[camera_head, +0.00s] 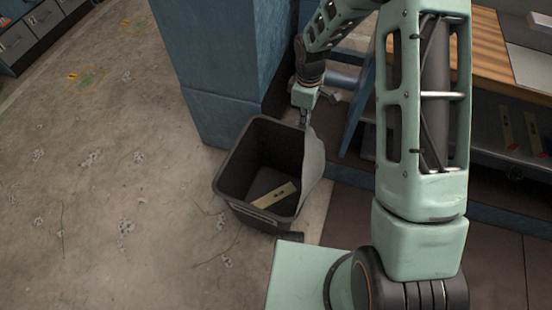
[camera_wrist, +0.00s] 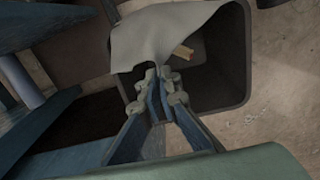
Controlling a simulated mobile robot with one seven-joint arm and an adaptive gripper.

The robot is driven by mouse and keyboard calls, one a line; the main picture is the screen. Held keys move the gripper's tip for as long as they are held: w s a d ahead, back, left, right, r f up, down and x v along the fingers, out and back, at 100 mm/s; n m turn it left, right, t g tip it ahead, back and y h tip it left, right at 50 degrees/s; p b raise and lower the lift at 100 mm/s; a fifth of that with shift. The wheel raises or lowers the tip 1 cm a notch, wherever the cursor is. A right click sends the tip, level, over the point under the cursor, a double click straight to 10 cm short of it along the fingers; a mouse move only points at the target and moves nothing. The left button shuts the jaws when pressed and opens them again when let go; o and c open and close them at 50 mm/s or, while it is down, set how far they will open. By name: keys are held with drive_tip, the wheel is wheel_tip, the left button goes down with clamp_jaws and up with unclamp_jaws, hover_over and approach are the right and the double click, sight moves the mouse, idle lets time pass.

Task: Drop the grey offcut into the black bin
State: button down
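The grey offcut (camera_head: 313,168) is a limp sheet that hangs from my gripper (camera_head: 304,120) along the right side of the black bin (camera_head: 235,165). In the wrist view the offcut (camera_wrist: 165,32) spreads out from the fingertips and covers part of the bin's opening. My gripper (camera_wrist: 158,82) is shut on a gathered edge of it. The bin (camera_wrist: 240,75) stands open on the floor below. Whether the offcut's lower end touches the bin's rim or wall, I cannot tell.
A pale strip (camera_head: 276,195) lies inside the bin. A blue cabinet (camera_head: 215,65) stands just behind the bin. A wooden-topped workbench (camera_head: 490,50) with a lower shelf is at the right. The concrete floor (camera_head: 90,190) to the left is clear.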

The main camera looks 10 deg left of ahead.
drive_tip(key=a+f+n+b, duration=0.2)
drive_tip(key=f+b, duration=0.2)
drive_tip(key=f, duration=0.4)
drive_tip(key=s+a+f+n+b, duration=0.1)
drive_tip(key=a+f+n+b, duration=0.2)
drive_tip(key=f+b, duration=0.2)
drive_tip(key=a+f+n+b, duration=0.2)
drive_tip(key=f+b, duration=0.3)
drive_tip(key=f, duration=0.7)
drive_tip(key=shift+s+a, duration=0.2)
drive_tip(key=shift+a, duration=0.55)
drive_tip(key=c, duration=2.2)
unclamp_jaws()
drive_tip(key=shift+o, duration=0.6)
drive_tip(key=o, duration=1.3)
drive_tip(key=shift+c, duration=0.2)
drive_tip(key=shift+r, duration=0.15)
